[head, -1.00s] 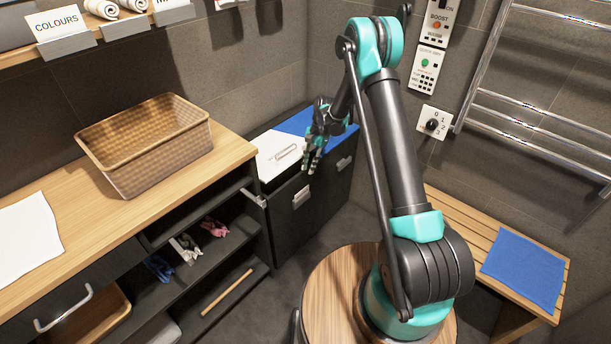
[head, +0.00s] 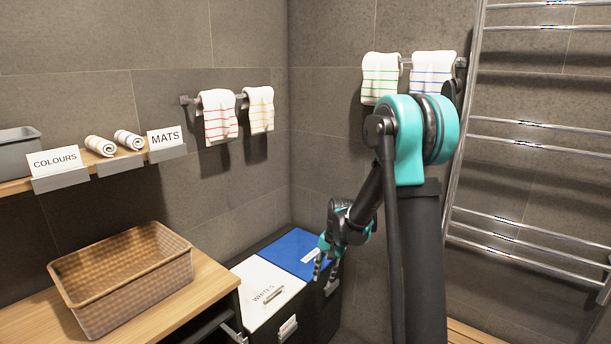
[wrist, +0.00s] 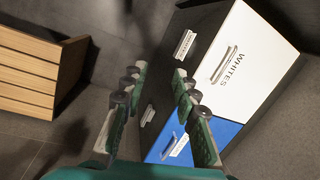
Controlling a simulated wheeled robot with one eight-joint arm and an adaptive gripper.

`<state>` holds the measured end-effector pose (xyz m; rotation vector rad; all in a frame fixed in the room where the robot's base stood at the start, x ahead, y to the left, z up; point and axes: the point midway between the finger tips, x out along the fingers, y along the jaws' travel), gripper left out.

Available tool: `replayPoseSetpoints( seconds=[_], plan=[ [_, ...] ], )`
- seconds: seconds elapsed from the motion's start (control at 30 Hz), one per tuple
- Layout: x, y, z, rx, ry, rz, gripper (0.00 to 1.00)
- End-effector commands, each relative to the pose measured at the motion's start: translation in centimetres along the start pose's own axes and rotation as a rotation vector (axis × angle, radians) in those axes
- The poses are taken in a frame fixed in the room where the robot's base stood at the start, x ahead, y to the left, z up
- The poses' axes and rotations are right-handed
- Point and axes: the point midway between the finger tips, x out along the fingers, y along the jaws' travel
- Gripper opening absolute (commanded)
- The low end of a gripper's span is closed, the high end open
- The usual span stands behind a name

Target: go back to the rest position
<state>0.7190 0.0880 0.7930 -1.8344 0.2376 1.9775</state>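My gripper (head: 325,262) hangs at the end of my arm, in front of the hamper's blue lid in the head view. In the wrist view its two fingers (wrist: 153,120) stand apart with nothing between them, so it is open and empty. Beyond and below the fingers, the wrist view shows the dark hamper with a white lid (wrist: 240,62) marked WHITES and a blue lid (wrist: 205,138). Both lids look shut. In the head view the white lid (head: 262,290) and blue lid (head: 296,250) lie side by side.
A wicker basket (head: 125,285) stands empty on the wooden counter (head: 205,285). A shelf above holds rolled towels (head: 115,143) and signs. Striped towels (head: 220,115) hang on wall rails. A chrome towel rack (head: 530,130) is at right. A slatted bench (wrist: 35,75) shows in the wrist view.

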Motion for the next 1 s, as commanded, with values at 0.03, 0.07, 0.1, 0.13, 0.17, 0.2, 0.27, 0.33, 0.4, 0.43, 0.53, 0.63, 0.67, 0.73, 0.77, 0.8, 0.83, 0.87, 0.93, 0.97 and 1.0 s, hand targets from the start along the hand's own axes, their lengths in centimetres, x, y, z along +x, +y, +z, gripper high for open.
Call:
replayPoseSetpoints(
  seconds=[0.03, 0.07, 0.1, 0.13, 0.17, 0.2, 0.27, 0.33, 0.4, 0.43, 0.53, 0.63, 0.67, 0.73, 0.77, 0.8, 0.83, 0.87, 0.93, 0.97, 1.0],
  plan=[
    [-1.1, 1.3, 0.9, -0.019, 0.024, -0.003, 0.29],
    [-1.6, 1.9, 1.4, -0.034, 0.038, -0.004, 0.29],
    [-2.3, 2.8, 2.0, -0.053, 0.058, -0.006, 0.29],
    [-2.8, 3.5, 2.4, -0.067, 0.072, -0.006, 0.29],
    [-3.2, 4.2, 2.9, -0.081, 0.087, -0.006, 0.29],
    [-3.8, 5.1, 3.5, -0.101, 0.106, -0.005, 0.29],
    [-4.5, 6.4, 4.5, -0.130, 0.135, -0.005, 0.29],
    [-5.2, 8.0, 5.7, -0.164, 0.169, 0.000, 0.29],
    [-5.8, 9.6, 7.0, -0.198, 0.203, 0.005, 0.29],
    [-6.0, 10.3, 7.5, -0.213, 0.217, 0.008, 0.29],
    [-6.4, 12.6, 9.4, -0.263, 0.264, 0.021, 0.29],
    [-6.5, 14.8, 11.2, -0.314, 0.312, 0.037, 0.29],
    [-6.5, 15.5, 11.8, -0.328, 0.325, 0.042, 0.29],
    [-6.3, 16.9, 13.0, -0.361, 0.356, 0.055, 0.29],
    [-6.2, 17.4, 13.4, -0.374, 0.367, 0.061, 0.29],
    [-6.1, 18.1, 14.0, -0.392, 0.382, 0.068, 0.29],
    [-6.0, 18.5, 14.4, -0.402, 0.392, 0.073, 0.29],
    [-5.9, 18.9, 14.7, -0.413, 0.400, 0.078, 0.29],
    [-5.7, 19.7, 15.3, -0.433, 0.417, 0.087, 0.29],
    [-5.6, 19.9, 15.5, -0.440, 0.423, 0.091, 0.29],
    [-5.5, 20.2, 15.7, -0.446, 0.428, 0.095, 0.29]
  ],
)
